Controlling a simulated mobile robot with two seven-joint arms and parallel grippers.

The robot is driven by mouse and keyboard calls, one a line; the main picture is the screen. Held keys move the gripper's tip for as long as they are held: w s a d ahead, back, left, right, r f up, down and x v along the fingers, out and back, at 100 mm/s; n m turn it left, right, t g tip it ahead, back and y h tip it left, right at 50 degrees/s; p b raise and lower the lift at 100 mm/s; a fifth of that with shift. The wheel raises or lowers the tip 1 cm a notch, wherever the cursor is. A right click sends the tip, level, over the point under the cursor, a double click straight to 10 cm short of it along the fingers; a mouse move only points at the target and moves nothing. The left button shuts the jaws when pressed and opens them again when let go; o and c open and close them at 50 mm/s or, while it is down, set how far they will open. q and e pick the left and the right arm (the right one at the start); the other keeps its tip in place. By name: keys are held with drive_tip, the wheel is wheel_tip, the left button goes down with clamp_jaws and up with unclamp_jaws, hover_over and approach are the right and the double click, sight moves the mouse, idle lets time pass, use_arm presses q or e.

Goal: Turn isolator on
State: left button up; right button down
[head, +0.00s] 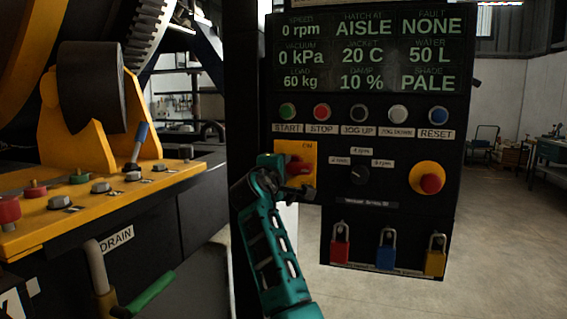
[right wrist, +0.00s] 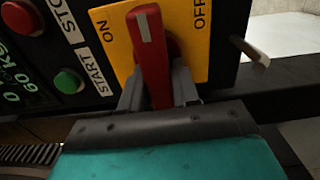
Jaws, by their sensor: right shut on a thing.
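The isolator is a red rotary handle (head: 298,168) on a yellow plate (head: 282,150) at the left of the black control panel. In the right wrist view the handle (right wrist: 152,55) has a white line at its free end. That end points between the ON and OFF marks, leaning slightly toward ON. My teal right gripper (head: 283,178) reaches up from below, and its grey fingers (right wrist: 158,92) are shut around the handle, one on each side. The gripper partly hides the plate in the head view. My left gripper is not in view.
Above the isolator are the green START button (head: 288,111), the red STOP button (head: 321,112) and other buttons. A black selector (head: 358,174) and red emergency stop (head: 431,183) sit right. Several padlocks (head: 386,250) hang below. Yellow machinery (head: 100,205) stands left.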

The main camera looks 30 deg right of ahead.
drive_tip(key=n, duration=0.4)
drive_tip(key=shift+s+d+f+n, duration=0.1)
drive_tip(key=shift+f+n, duration=0.2)
drive_tip(key=shift+s+d+f+n, duration=0.1)
drive_tip(key=shift+f+n, duration=0.05)
drive_tip(key=shift+n, duration=0.85)
drive_tip(key=shift+f+n, duration=0.1)
drive_tip(key=shift+n, duration=1.2)
drive_tip(key=c, duration=0.9)
unclamp_jaws()
drive_tip(key=b+v, duration=0.1)
drive_tip(key=v, duration=1.2)
drive_tip(key=shift+d, duration=0.1)
drive_tip(key=shift+f, duration=0.15)
